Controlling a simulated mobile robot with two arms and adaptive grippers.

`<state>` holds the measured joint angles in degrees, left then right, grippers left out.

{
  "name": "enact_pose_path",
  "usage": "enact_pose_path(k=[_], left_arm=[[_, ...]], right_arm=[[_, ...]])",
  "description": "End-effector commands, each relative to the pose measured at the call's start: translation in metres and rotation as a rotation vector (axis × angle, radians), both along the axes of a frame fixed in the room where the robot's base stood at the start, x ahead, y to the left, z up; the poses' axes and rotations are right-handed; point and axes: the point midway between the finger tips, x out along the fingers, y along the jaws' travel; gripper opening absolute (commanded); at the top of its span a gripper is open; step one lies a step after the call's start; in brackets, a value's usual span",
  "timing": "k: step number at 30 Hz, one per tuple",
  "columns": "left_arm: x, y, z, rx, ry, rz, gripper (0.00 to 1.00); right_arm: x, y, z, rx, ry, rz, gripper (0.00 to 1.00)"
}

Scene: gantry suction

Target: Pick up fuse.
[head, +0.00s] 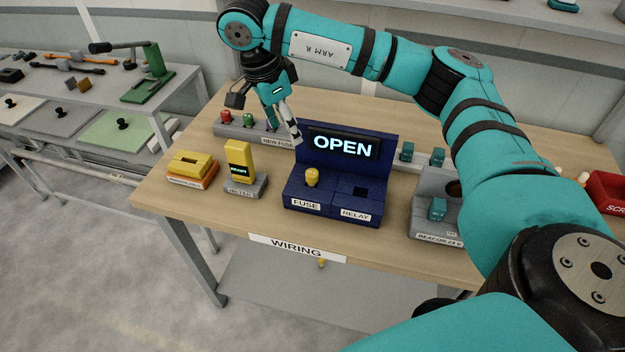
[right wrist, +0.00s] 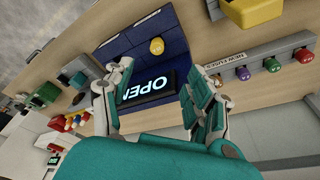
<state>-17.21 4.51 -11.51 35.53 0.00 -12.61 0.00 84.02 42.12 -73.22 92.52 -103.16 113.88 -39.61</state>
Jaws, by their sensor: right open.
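A yellow fuse (head: 312,177) stands in the socket labelled FUSE on the blue panel (head: 338,203), whose screen reads OPEN. In the right wrist view the yellow fuse (right wrist: 157,46) shows beyond the screen. A grey rack (head: 229,130) labelled NEW FUSES stands behind and left of the panel. In the right wrist view it holds purple (right wrist: 242,73), green (right wrist: 271,65) and red (right wrist: 303,55) fuses. My right gripper (head: 289,130) hangs at the panel's back left, near the rack's right end. It is open and empty (right wrist: 160,82), apart from the fuses. My left gripper is not in view.
The yellow meter (head: 240,160) and a yellow-orange block (head: 192,168) stand left of the panel. The beacon unit (head: 436,218) and a red scrap bin (head: 606,192) are to the right. The RELAY socket (head: 361,193) looks empty. My right arm crosses above the table's right side.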

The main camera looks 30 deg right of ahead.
Motion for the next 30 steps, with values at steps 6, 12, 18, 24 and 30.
enact_pose_path(k=[6,12,18,24,30], left_arm=[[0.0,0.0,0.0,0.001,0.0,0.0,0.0],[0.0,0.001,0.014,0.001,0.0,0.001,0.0],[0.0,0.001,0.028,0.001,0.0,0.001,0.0],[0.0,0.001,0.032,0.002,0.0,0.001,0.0],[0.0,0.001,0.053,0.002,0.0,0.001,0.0]], right_arm=[[-0.002,-0.015,-0.021,-0.029,0.011,-0.011,0.57],[-0.004,-0.027,-0.057,-0.03,0.011,-0.011,0.57],[-0.004,-0.036,-0.095,-0.029,0.008,-0.011,0.57],[-0.004,-0.04,-0.112,-0.028,0.005,-0.01,0.57],[-0.007,-0.047,-0.13,-0.027,0.009,-0.01,0.57]])
